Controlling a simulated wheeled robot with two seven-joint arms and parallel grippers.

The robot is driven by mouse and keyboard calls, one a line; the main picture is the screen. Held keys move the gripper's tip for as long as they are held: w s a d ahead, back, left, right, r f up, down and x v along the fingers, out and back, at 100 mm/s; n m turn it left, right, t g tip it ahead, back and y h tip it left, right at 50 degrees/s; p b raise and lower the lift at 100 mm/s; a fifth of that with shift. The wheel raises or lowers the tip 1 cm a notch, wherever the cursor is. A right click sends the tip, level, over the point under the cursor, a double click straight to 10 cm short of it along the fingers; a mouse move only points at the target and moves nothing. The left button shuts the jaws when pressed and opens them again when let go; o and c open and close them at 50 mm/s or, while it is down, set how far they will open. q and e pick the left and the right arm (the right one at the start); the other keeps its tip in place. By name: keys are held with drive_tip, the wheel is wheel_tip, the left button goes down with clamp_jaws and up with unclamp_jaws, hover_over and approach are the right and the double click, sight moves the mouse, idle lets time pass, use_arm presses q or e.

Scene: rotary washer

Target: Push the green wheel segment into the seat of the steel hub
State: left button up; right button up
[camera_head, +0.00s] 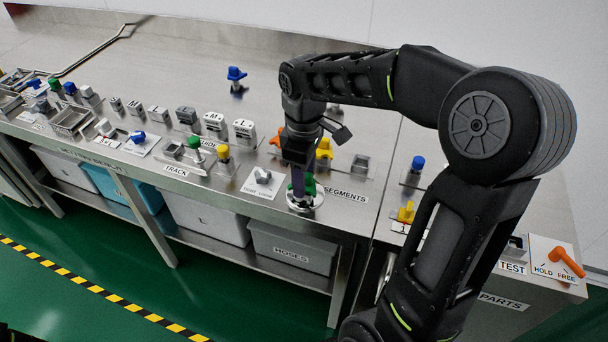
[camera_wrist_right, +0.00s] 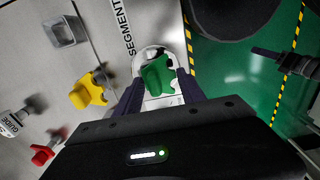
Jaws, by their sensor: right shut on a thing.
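My right gripper (camera_head: 298,187) is at the front edge of the bench, shut on the green wheel segment (camera_head: 309,186). In the right wrist view the green segment (camera_wrist_right: 158,76) sits between the two dark purple fingers (camera_wrist_right: 157,88). The steel hub (camera_head: 304,204) is a round pale piece directly below; part of its rim (camera_wrist_right: 148,55) shows beyond the segment. The segment is at the hub, but I cannot tell how deep it sits, as the fingers hide the contact. What looks like my left gripper (camera_wrist_right: 272,55) shows at the right of the wrist view, over the floor.
A yellow segment (camera_head: 324,150) and a red-orange one (camera_head: 276,139) stand behind the hub, near a small grey tray (camera_head: 360,163). A white plate with a grey knob (camera_head: 263,177) lies left. An orange lever (camera_head: 566,262) is at far right. The back of the bench is mostly clear.

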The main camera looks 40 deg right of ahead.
drive_tip(key=o, duration=1.5)
drive_tip(key=shift+c, duration=0.2)
drive_tip(key=shift+r, duration=0.15)
wheel_tip(320, 180, up, 8)
drive_tip(key=shift+f, duration=0.2)
